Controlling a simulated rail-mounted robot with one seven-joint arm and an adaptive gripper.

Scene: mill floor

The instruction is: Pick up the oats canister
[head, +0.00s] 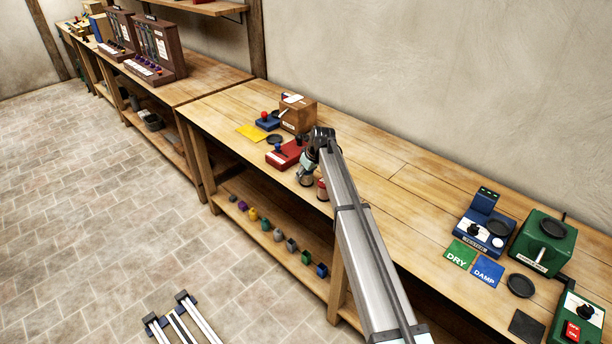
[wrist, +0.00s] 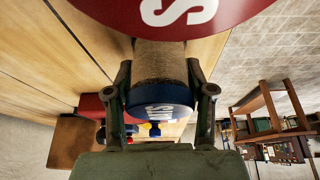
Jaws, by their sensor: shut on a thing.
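In the wrist view my gripper (wrist: 160,82) has its two fingers closed around a brown, grainy-looking canister body (wrist: 160,62), which I take for the oats canister. A large red disc with a white "S" (wrist: 185,12) is close to the camera at the top. A blue disc with white letters (wrist: 160,100) shows between the fingers, nearer the palm. I cannot tell how both discs join the body, and the full label is not readable. In the head view my gripper (head: 310,168) is low over the workbench, with small canisters (head: 321,190) at its fingers, partly hidden by my arm.
Left of my gripper are a red device (head: 284,156), a wooden box (head: 298,114) and a yellow card (head: 251,132). Several small coloured items (head: 265,225) lie on the shelf below. Devices and DRY and DAMP cards (head: 462,254) stand at the right. The bench middle is clear.

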